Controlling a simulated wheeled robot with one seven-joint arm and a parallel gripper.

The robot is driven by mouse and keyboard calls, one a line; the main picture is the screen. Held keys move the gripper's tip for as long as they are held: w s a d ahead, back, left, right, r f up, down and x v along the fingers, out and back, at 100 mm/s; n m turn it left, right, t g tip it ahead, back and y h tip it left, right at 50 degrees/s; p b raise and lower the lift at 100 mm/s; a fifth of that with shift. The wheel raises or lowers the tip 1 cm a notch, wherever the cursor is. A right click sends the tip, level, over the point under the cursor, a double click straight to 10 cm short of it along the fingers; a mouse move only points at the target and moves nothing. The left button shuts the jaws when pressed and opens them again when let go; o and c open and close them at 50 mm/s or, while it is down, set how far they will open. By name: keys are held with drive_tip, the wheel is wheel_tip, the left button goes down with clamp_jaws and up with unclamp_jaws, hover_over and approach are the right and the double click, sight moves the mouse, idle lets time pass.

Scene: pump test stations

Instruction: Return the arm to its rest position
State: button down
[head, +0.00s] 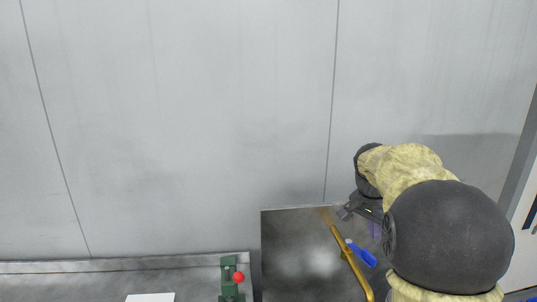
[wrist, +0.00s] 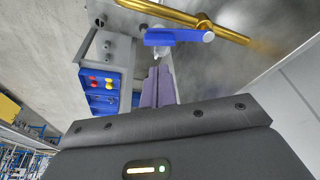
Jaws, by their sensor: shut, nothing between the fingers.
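My gripper (head: 345,212) is in front of the upper right part of a grey metal panel (head: 290,240) in the head view, close to a brass pipe with a blue lever. In the wrist view my gripper (wrist: 158,75) shows its fingers shut with nothing held. My arm, with dark joints and yellowish covers, reaches in from the lower right of the head view and hides part of the panel's right side.
The brass pipe (head: 348,255) carries the blue lever (head: 362,255). The lever (wrist: 175,37) lies just beyond the fingertips in the wrist view. A green device (head: 229,282) with a red knob (head: 239,277) stands lower left. The grey wall (head: 190,130) leaves open room above.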

drive_tip(key=s+a+f+n+y, duration=0.2)
drive_tip(key=s+a+f+n, duration=0.9)
drive_tip(key=s+f, duration=0.5)
drive_tip(key=shift+s+a+t+y, duration=0.3)
drive_tip(key=shift+s+a+y, duration=0.1)
drive_tip(key=shift+s+a, duration=0.75)
